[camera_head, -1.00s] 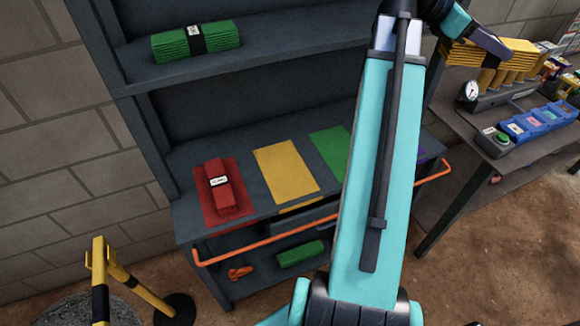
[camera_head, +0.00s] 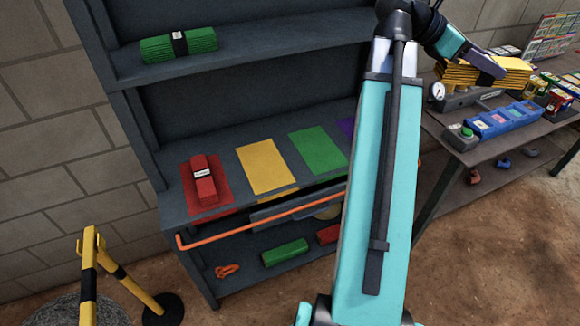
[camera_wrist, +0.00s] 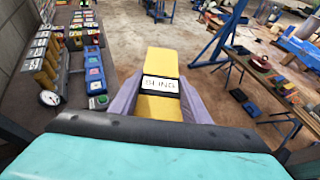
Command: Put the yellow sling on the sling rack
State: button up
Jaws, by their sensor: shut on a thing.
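My gripper (camera_wrist: 160,92) is shut on the yellow sling (camera_wrist: 161,63), a folded bundle with a white label, in the wrist view. In the head view the yellow sling (camera_head: 520,73) is held up at the upper right, in front of the workbench, well to the right of the rack. The dark grey sling rack (camera_head: 225,171) has coloured patches on its middle shelf. The yellow patch (camera_head: 264,166) is bare. A red sling (camera_head: 202,181) lies on the red patch to its left. My arm hides the rack's right part.
A green patch (camera_head: 318,151) is bare. A green sling (camera_head: 178,44) lies on the upper shelf. An orange rail (camera_head: 262,224) runs along the rack's front. The workbench (camera_head: 480,157) holds a gauge and blue bins (camera_head: 502,121). Yellow-black posts (camera_head: 89,270) stand at the lower left.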

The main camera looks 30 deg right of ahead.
aim_at(263, 164)
jog(key=z, duration=0.15)
jog(key=k, duration=1)
jog(key=u, duration=1.5)
jog(key=i, duration=1)
jog(key=u, duration=0.05)
